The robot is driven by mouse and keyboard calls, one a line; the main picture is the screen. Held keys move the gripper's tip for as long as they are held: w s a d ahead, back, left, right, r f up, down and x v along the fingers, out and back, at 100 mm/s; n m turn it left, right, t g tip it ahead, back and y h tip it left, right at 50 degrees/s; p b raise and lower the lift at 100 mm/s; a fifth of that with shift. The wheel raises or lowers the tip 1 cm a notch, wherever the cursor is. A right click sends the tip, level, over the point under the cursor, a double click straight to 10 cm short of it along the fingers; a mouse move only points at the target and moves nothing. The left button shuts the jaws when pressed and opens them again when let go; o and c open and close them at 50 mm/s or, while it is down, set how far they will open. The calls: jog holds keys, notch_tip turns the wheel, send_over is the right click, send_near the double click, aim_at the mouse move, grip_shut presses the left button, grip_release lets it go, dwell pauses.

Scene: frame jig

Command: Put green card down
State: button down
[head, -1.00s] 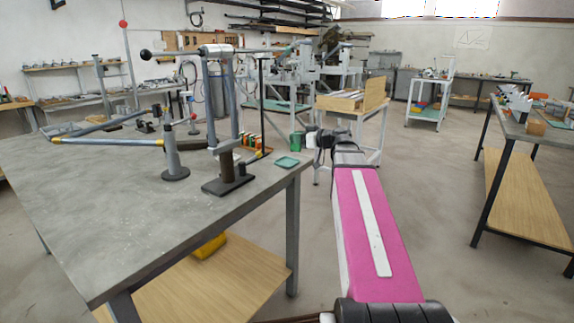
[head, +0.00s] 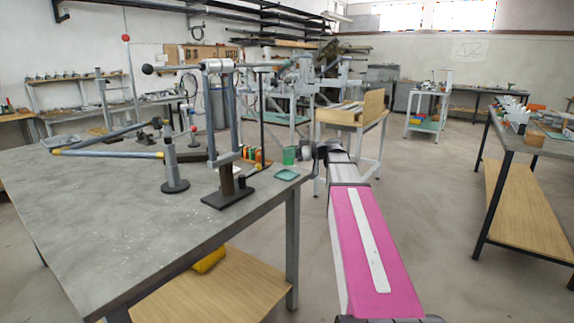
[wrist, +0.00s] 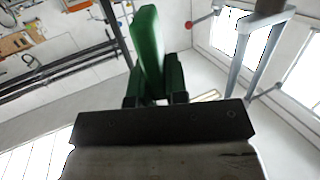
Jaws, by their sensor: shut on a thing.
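The green card (head: 289,156) is in my gripper (head: 303,154) in the head view, at the right far corner of the grey table. It appears just above and behind a small flat green tray (head: 287,175) on the tabletop. I cannot tell whether it touches anything below. In the wrist view the green card (wrist: 147,42) stands out from between the dark fingers of my gripper (wrist: 155,98), which is shut on it.
The grey table (head: 110,210) carries a dark-based post stand (head: 228,194), a grey post with a yellow-tipped rod (head: 174,170), and a row of coloured cards (head: 256,157) just left of the green card. A wooden box stand (head: 350,115) is behind my arm.

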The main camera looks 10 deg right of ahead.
jog(key=shift+w+a+f, duration=0.15)
jog(key=shift+w+f, duration=0.2)
jog(key=shift+w, duration=0.15)
jog(key=shift+w+a+f, duration=0.1)
jog(key=shift+w+f, duration=0.2)
jog(key=shift+w, duration=0.2)
jog(key=shift+f, duration=1.95)
jog(key=shift+f, duration=0.1)
jog(key=c, duration=1.1)
grip_release()
jog(key=shift+s+d, duration=0.1)
jog(key=shift+d, duration=0.1)
jog(key=v, duration=1.1)
jog(key=shift+s+d, duration=0.15)
jog(key=shift+d, duration=0.1)
jog(key=shift+d, duration=0.1)
